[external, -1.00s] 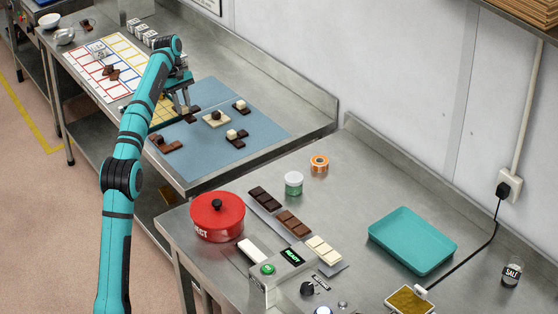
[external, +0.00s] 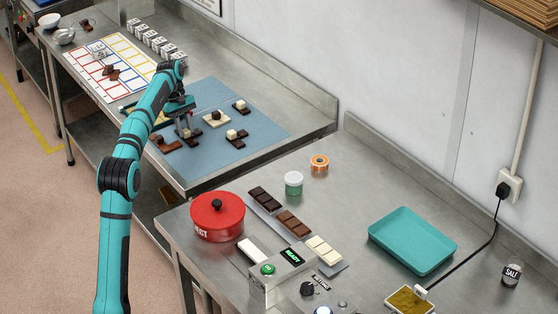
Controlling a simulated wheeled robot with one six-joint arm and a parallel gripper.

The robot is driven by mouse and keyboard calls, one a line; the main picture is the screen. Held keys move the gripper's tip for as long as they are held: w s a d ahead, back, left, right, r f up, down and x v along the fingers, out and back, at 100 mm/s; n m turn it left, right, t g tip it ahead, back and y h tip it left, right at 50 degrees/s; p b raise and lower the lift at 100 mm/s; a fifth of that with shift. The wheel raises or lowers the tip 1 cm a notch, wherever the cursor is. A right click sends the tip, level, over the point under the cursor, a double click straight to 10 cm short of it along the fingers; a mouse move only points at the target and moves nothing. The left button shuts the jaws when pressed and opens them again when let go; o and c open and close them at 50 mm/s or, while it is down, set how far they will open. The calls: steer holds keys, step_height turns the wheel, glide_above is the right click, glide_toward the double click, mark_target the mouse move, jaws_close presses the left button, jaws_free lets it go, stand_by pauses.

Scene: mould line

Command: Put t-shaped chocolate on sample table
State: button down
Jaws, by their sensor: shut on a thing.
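My gripper (external: 184,127) hangs over the left part of the blue mat (external: 262,127) on the far steel table (external: 310,130). It is shut on a small dark chocolate piece (external: 192,141), held low at or just above the mat; I cannot tell if it touches. The fingers partly hide its outline, so its T shape is unclear. Around it on the mat are a milk chocolate piece with a dark top (external: 169,145), a white piece with a dark ball (external: 216,119), and dark pieces with white tops (external: 236,138) and (external: 242,107).
A chart sheet (external: 95,62) with coloured boxes lies left of the mat, with several labelled cubes (external: 150,38) behind it. On the near table stand a red pot (external: 217,217), chocolate bars (external: 294,223), a control box (external: 280,276) and an empty teal tray (external: 412,240).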

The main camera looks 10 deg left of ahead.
steer(key=shift+f, duration=0.15)
steer(key=c, duration=1.2)
jaws_free()
steer(key=shift+o, duration=0.2)
steer(key=v, duration=0.7)
steer(key=shift+r, duration=0.4)
